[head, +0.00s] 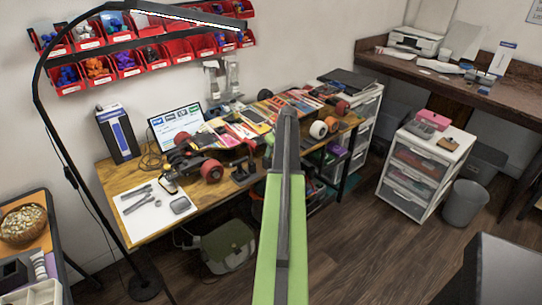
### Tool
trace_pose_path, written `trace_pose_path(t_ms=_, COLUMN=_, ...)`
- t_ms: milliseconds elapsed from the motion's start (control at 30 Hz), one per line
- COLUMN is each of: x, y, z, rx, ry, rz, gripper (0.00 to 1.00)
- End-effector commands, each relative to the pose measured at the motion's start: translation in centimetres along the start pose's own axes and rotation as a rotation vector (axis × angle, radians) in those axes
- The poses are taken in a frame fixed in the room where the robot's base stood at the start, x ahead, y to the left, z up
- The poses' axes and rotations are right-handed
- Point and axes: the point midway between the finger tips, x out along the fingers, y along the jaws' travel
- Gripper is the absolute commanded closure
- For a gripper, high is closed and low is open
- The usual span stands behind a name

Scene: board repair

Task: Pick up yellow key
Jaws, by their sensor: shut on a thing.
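My arm rises from the bottom middle of the head view as a green link with a dark grey end, pointing away over the workbench. My gripper's fingers cannot be made out; the arm hides them or they are too small to see. I cannot find a yellow key anywhere in this view. The wooden workbench (150,236) holds several skateboards, and on its left front a white mat (136,211) carries grey tools (138,193).
A black lamp (62,150) arches over the bench's left side. A laptop (176,126) and a dark box (117,134) stand at the back. Red bins (72,89) hang on the wall. A white drawer unit (405,199) and grey bin (465,204) stand right.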

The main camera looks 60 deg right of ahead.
Motion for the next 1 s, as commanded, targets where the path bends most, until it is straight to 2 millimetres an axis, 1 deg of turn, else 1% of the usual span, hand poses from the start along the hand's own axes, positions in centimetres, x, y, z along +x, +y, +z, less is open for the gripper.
trace_pose_path(t_ms=333, x=0.0, y=0.0, z=0.0, rx=0.000, ry=0.000, rz=0.000, gripper=1.00)
trace_pose_path(t_ms=467, x=-0.7, y=0.0, z=-0.3, rx=-0.001, ry=0.000, rz=0.000, gripper=1.00)
trace_pose_path(t_ms=567, x=-1.7, y=0.0, z=-0.7, rx=-0.001, ry=0.000, rz=0.000, gripper=1.00)
trace_pose_path(t_ms=767, x=-4.8, y=-0.1, z=-2.0, rx=-0.001, ry=0.000, rz=0.000, gripper=1.00)
trace_pose_path(t_ms=800, x=-5.3, y=0.8, z=-1.4, rx=0.003, ry=0.000, rz=0.001, gripper=1.00)
trace_pose_path(t_ms=1000, x=-9.3, y=4.1, z=0.7, rx=0.003, ry=0.001, rz=0.001, gripper=1.00)
